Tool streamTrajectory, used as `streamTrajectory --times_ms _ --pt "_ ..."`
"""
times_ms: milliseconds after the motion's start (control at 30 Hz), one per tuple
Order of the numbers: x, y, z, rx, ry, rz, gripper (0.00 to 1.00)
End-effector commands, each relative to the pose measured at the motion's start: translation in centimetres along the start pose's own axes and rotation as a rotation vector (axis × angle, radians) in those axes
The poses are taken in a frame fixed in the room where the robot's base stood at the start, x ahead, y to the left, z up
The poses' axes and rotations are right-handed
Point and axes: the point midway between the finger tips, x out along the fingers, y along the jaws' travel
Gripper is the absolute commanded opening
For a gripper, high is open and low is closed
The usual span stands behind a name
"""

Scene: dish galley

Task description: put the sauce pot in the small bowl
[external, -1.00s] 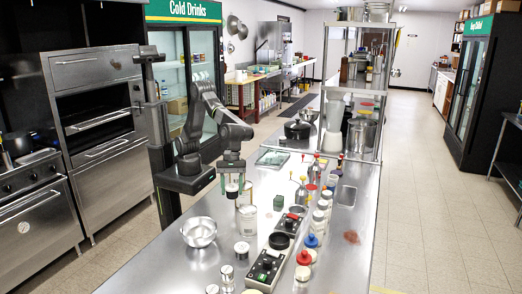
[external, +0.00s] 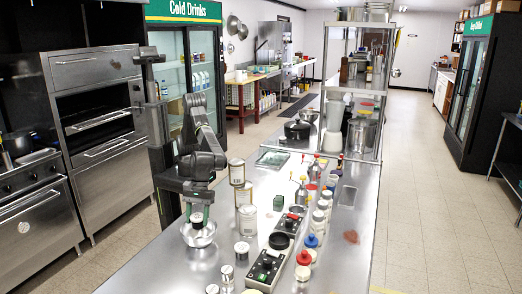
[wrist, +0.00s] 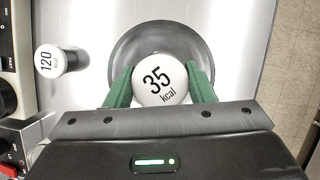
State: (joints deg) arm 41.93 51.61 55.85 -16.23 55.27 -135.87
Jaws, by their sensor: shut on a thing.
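The sauce pot, with a white lid marked 35 kcal (wrist: 160,80), is held between the green fingers of my gripper (wrist: 160,88). In the external view the pot (external: 197,219) hangs below my gripper (external: 197,205), upright, over the small bowl. The small metal bowl (external: 198,238) stands on the counter; in the wrist view its round rim (wrist: 122,45) surrounds the pot on the visible sides. The near part of the bowl is hidden by my gripper. I cannot tell whether the pot's base touches the bowl.
A second pot, marked 120 (wrist: 47,61), stands left of the bowl in the wrist view. In the external view tins (external: 246,220) stand behind and right of the bowl. A black control box (external: 265,268) and several bottles (external: 322,215) are further right.

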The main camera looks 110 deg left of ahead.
Motion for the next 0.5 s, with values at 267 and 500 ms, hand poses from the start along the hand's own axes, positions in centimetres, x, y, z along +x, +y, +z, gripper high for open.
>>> streamTrajectory --times_ms 267,500 --pt "3.3 0.0 -1.4 0.0 0.001 -0.001 0.23" --pt "6.0 0.0 -2.5 -0.001 0.003 -0.002 0.23"
